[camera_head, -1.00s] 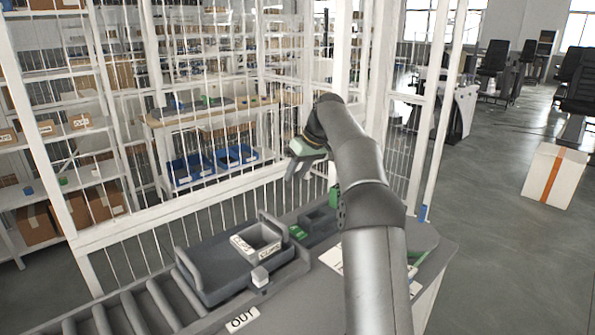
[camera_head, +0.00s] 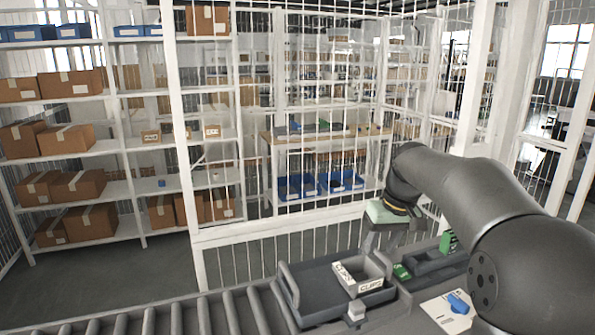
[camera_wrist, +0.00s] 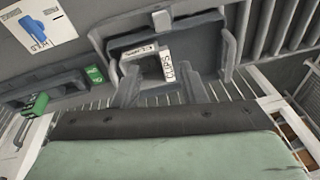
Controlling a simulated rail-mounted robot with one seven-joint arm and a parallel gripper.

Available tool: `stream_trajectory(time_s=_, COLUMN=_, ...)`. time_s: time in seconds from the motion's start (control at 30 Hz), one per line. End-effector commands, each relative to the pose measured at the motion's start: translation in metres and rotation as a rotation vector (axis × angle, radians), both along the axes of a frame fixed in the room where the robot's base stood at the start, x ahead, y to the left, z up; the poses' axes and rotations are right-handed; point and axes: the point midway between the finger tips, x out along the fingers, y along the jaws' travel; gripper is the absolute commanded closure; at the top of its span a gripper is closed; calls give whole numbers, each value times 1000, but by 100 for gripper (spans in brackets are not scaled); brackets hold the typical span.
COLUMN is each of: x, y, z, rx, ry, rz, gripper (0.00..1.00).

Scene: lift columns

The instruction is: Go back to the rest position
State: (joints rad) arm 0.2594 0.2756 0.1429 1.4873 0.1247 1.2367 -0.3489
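My gripper (camera_head: 372,243) hangs from the bent arm, above and behind the right side of the grey tray. In the wrist view its two grey fingers (camera_wrist: 160,84) are spread apart with nothing held between them. A small box labelled CLIPS (camera_head: 361,274) sits inside the grey tray (camera_head: 322,317) at the end of the roller conveyor. The box also shows in the wrist view (camera_wrist: 168,66), beyond the fingers and apart from them. The fingertips are small and partly unclear in the head view.
A white card with a blue item (camera_head: 459,303) lies on the bench, right of the tray. Green parts (camera_head: 402,272) and a dark grey bin (camera_head: 438,262) are behind it. A white barred fence (camera_head: 300,227) stands behind the bench. Rollers (camera_head: 205,315) run left.

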Motion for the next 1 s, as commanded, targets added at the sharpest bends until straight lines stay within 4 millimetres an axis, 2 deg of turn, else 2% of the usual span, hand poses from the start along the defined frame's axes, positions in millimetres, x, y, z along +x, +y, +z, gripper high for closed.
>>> stream_trajectory(time_s=0.03, x=-32, y=13, z=-6, rx=-21, ry=17, rz=-14, gripper=62)
stream_trajectory(time_s=0.1, x=-75, y=25, z=-19, rx=-45, ry=41, rz=-45, gripper=62)
stream_trajectory(time_s=0.3, x=-203, y=43, z=-72, rx=-95, ry=89, rz=-126, gripper=62)
stream_trajectory(time_s=0.4, x=-253, y=46, z=-98, rx=-107, ry=104, rz=-154, gripper=62)
stream_trajectory(time_s=0.5, x=-287, y=47, z=-118, rx=-112, ry=115, rz=-173, gripper=62)
stream_trajectory(time_s=0.6, x=-305, y=47, z=-130, rx=-115, ry=122, rz=-182, gripper=62)
stream_trajectory(time_s=0.67, x=-309, y=47, z=-133, rx=-115, ry=123, rz=-185, gripper=62)
stream_trajectory(time_s=1.0, x=-310, y=47, z=-134, rx=-116, ry=126, rz=-186, gripper=62)
